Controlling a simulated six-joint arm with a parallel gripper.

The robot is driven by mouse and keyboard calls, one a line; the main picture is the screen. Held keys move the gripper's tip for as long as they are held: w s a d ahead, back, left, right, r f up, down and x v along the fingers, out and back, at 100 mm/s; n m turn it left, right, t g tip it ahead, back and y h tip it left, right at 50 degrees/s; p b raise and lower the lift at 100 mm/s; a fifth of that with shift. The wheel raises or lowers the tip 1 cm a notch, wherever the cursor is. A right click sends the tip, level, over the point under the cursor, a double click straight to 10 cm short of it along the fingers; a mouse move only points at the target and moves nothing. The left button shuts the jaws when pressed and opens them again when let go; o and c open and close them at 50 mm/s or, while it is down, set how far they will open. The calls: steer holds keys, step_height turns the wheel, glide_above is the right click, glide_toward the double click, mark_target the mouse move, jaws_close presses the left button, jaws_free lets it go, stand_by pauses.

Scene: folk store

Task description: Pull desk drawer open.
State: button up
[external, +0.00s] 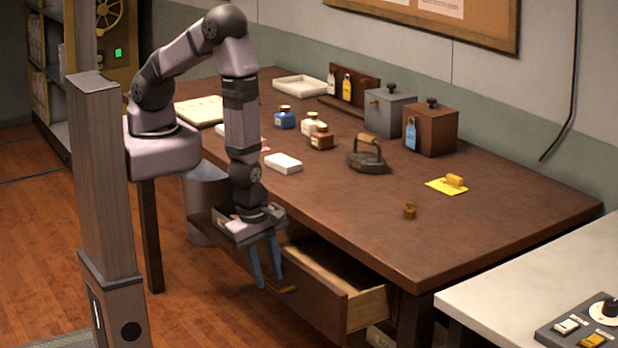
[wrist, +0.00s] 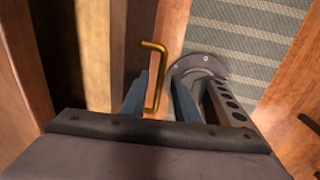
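The desk drawer (external: 325,305) is partly open under the front edge of the brown desk (external: 455,215), and its light wooden inside shows. Its brass handle (external: 286,289) is on the drawer front. My gripper (external: 270,282) points down at the handle with its two blue fingers apart. In the wrist view the brass handle (wrist: 154,80) lies between the fingertips (wrist: 158,98), with a gap on the right side. Whether the left finger touches it I cannot tell.
On the desk stand a flat iron (external: 367,157), several bottles, two boxes with knobs and a small brass weight (external: 410,211). A pale side table (external: 560,270) with a control box is at the right. A grey bin (external: 205,205) stands behind my arm. Floor is open before the drawer.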

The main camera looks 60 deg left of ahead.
jaws_close()
steer(key=s+p, duration=0.1)
steer(key=s, duration=1.3)
jaws_free()
steer(key=shift+r, duration=0.1)
step_height(320, 180, up, 7)
steer(key=s+p, duration=0.1)
steer(key=p, duration=0.4)
steer(key=shift+s, duration=0.15)
